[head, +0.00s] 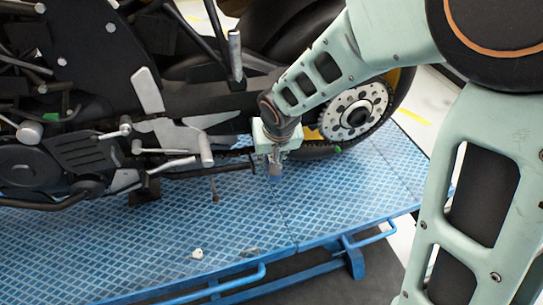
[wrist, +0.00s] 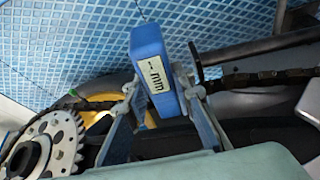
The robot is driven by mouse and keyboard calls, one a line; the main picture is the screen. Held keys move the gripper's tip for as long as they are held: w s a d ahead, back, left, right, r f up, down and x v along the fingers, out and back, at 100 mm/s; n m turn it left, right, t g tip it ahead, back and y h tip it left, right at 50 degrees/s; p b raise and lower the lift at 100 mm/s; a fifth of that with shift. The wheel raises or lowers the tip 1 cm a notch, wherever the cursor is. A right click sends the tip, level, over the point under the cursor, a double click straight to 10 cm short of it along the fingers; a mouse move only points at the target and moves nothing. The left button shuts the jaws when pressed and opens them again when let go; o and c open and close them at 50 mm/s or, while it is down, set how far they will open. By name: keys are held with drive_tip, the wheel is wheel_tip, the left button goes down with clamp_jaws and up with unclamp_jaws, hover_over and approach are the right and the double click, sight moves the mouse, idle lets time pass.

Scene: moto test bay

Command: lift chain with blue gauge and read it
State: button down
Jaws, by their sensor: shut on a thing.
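The blue gauge (wrist: 151,70) is a small block with a pale label marked "mm" in the wrist view, its label facing the camera. My gripper (wrist: 160,98) is shut on it, one finger on each side. In the head view my gripper (head: 274,160) points down beside the motorcycle's lower rear, and the gauge (head: 276,173) shows small and partly hidden below it. The dark chain (wrist: 262,79) runs right of the gauge and also left towards the rear sprocket (wrist: 47,148). I cannot tell whether the gauge touches the chain.
The motorcycle (head: 80,150) stands on a blue lift table (head: 300,215) with a patterned top. The rear sprocket (head: 357,112) is right of my gripper. A small pale object (head: 197,254) lies near the table's front edge. The table top in front is mostly clear.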

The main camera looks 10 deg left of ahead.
drive_tip(key=shift+r+p, duration=1.4)
drive_tip(key=shift+r, duration=0.6)
drive_tip(key=shift+f, duration=0.15)
idle(0.5)
drive_tip(key=shift+f+b, duration=2.2)
drive_tip(key=shift+b, duration=0.3)
drive_tip(key=shift+s, duration=0.1)
drive_tip(key=s+d, duration=0.4)
drive_tip(key=s, duration=0.2)
drive_tip(key=shift+s, duration=0.3)
drive_tip(key=shift+d, duration=0.1)
